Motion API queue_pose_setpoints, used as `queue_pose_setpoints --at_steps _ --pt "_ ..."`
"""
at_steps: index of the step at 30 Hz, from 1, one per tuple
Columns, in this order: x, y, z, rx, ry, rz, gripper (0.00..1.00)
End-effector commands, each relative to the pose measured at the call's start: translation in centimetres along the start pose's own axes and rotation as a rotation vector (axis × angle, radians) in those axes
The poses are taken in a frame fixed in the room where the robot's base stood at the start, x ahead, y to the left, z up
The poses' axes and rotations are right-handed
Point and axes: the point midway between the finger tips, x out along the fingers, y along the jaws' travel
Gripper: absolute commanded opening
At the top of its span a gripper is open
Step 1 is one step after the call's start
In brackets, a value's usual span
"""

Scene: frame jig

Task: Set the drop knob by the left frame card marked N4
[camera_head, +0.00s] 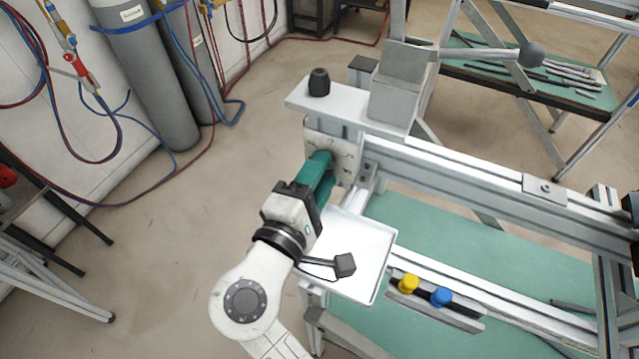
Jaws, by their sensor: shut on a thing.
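A pale dial plate (343,152) with dark marks faces me on the left end of the metal frame. My gripper (325,168) has teal fingers and reaches the plate's middle from the lower left. It is shut on the drop knob at the plate, which the fingers mostly hide. The marks on the plate are too small to read, and I cannot tell where the knob points. No card with a legible N4 shows in this view.
A white tray (372,282) lies right beside my wrist. Yellow (408,284) and blue (441,297) knobs sit on the lower rail. Gas cylinders (150,85) stand at the left; the floor between is clear.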

Motion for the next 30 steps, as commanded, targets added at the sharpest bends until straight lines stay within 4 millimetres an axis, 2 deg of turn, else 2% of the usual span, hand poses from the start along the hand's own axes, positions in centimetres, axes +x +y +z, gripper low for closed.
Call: queue_pose_setpoints --at_steps 1,12,28,29,30 --pt "0.01 -0.49 -0.04 0.032 -0.001 -0.002 0.10" --pt "-0.02 -0.34 0.00 0.179 -0.001 -0.003 0.10" --pt "-0.03 -0.26 0.01 0.202 -0.001 -0.004 0.10" --pt "-0.03 -0.26 0.01 0.202 -0.001 -0.004 0.41" --pt "-0.03 -0.27 0.01 0.202 -0.001 -0.004 0.45"
